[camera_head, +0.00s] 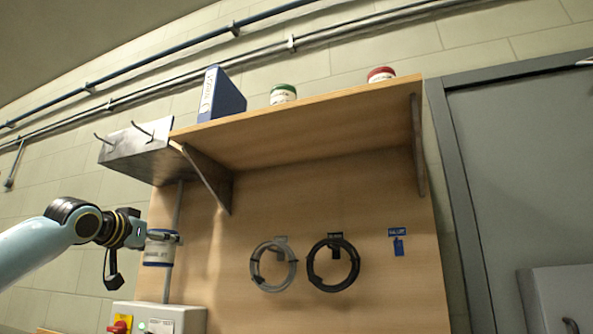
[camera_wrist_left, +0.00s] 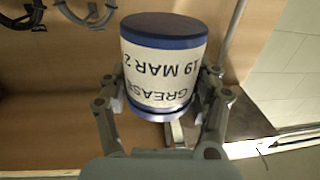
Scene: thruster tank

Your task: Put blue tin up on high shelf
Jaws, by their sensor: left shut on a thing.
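The blue tin (camera_head: 158,249) has a white label and blue ends. It is held below the high shelf (camera_head: 300,124), in front of the left edge of the wooden back panel. My left gripper (camera_head: 172,238) is shut around it. In the left wrist view the tin (camera_wrist_left: 162,70) sits between the two fingers of my left gripper (camera_wrist_left: 162,105), and its label reads GREASE and 19 MAR 2. The label is upside down in that view. The shelf's upper surface is hidden from below. My right gripper is not in view.
On the shelf stand a blue binder (camera_head: 221,95), a green-lidded tin (camera_head: 283,94) and a red-lidded tin (camera_head: 381,74). A metal hook rack (camera_head: 138,152) adjoins the shelf's left end. Two cable coils (camera_head: 333,263) hang below. A switch box (camera_head: 160,318) lies beneath the tin.

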